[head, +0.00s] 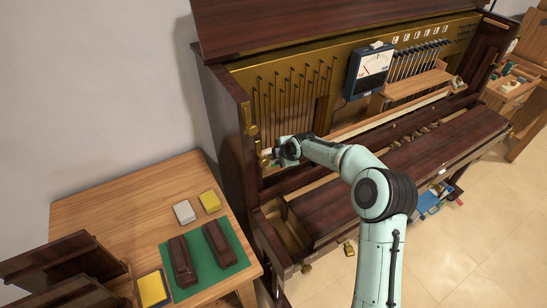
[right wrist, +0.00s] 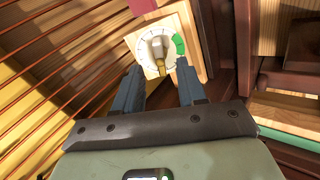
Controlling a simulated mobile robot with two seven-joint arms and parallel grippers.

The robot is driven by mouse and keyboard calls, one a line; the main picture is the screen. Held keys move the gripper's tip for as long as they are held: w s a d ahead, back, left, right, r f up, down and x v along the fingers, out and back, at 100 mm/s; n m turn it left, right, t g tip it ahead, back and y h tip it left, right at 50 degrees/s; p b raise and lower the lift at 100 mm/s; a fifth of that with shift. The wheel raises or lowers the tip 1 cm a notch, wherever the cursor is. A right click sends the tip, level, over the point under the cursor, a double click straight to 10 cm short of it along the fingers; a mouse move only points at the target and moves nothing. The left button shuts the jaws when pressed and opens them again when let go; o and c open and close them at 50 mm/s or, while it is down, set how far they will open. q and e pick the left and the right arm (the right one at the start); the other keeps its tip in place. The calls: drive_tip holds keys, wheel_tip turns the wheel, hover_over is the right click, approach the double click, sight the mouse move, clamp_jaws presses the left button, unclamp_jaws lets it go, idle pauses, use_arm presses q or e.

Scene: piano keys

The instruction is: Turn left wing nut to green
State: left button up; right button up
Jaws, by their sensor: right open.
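In the right wrist view the left wing nut (right wrist: 158,47) sits at the middle of a pale dial plate (right wrist: 143,68) with tick marks. Its brass tip points down in the picture, towards my gripper. A green sector (right wrist: 180,45) lies on the dial's right side, and the tip is away from it. My right gripper (right wrist: 159,70) is open, with one finger on each side of the dial's lower part; whether either finger touches the nut I cannot tell. In the head view my right gripper (head: 277,154) is at the piano's left end and hides most of the dial.
The open upright piano (head: 222,85) has rows of strings beside the gripper. A meter (head: 370,66) and a wooden shelf (head: 415,84) are to the right. A wooden table (head: 115,190) with a green mat (head: 205,282) and blocks stands at left.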

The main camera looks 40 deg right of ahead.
drive_tip(key=shift+p+x, duration=0.35)
drive_tip(key=shift+x, duration=2)
drive_tip(key=shift+s+r, duration=0.4)
drive_tip(key=shift+r, duration=0.1)
